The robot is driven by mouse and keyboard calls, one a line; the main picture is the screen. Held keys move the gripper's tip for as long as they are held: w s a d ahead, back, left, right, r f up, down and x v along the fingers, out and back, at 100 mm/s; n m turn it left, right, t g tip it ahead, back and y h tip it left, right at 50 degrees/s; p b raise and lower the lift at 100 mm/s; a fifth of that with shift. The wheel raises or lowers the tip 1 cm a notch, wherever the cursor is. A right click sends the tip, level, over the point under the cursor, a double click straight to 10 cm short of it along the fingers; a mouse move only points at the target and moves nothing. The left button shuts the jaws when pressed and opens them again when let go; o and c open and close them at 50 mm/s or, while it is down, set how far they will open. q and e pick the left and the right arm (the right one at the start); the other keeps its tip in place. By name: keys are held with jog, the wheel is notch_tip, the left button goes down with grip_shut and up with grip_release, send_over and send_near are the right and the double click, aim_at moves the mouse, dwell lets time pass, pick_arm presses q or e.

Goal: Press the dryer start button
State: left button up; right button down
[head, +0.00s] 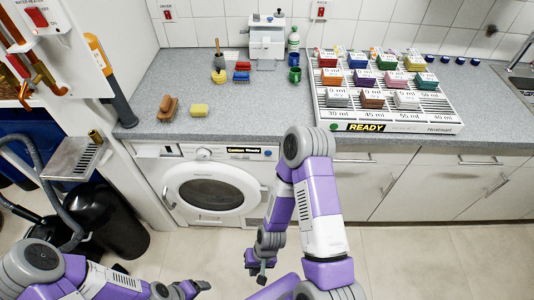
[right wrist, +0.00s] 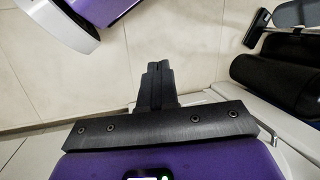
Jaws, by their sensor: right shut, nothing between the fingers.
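The dryer (head: 168,180) is a white front-loading machine under the counter, with its round door closed. Its top panel has a white knob (head: 203,154), a dark display (head: 246,150) that seems to read "Cotton Ready", and a small blue round button (head: 268,153) at the right end. I cannot read a label on that button. My right gripper (head: 261,274) hangs low over the floor in front of the dryer, well below the panel and apart from it. In the right wrist view its fingers (right wrist: 157,80) are together and empty. My left gripper (head: 203,285) is low at the bottom, small and unclear.
The grey counter (head: 290,118) above holds a brush (head: 167,107), a yellow sponge (head: 199,110) and a rack (head: 388,122) with several coloured boxes. White cabinets (head: 420,190) stand right of the dryer. A black bin (head: 118,225) stands at left. The floor in front is clear.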

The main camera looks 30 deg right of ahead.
pick_arm(q)
jog(key=shift+o, duration=0.4)
jog(key=shift+r, duration=0.2)
pick_arm(e)
jog(key=s+a+r+m+g+y, duration=0.1)
jog(key=s+r+m+g+y, duration=0.25)
jog(key=m, duration=0.55)
jog(key=w+a+r+m+t+y+p, duration=0.1)
jog(key=w+a+r+m+t+y, duration=0.1)
jog(key=w+r+m+t+y, duration=0.6)
pick_arm(q)
jog(key=shift+r+p, duration=0.3)
jog(key=shift+r, duration=0.35)
pick_arm(e)
jog(key=w+d+r+m+t+h, duration=0.2)
jog(key=w+d+m+t+h, duration=0.3)
jog(key=d+m, duration=0.4)
jog(key=w+d+r+m+t+h, duration=0.1)
jog(key=w+d+m+t+h, duration=0.5)
jog(key=w+d+m, duration=0.3)
jog(key=shift+d+r+m+t, duration=0.35)
jog(key=shift+d+m+t, duration=0.2)
jog(key=shift+d, duration=0.4)
jog(key=shift+w+h, duration=0.1)
jog(key=shift+h, duration=0.15)
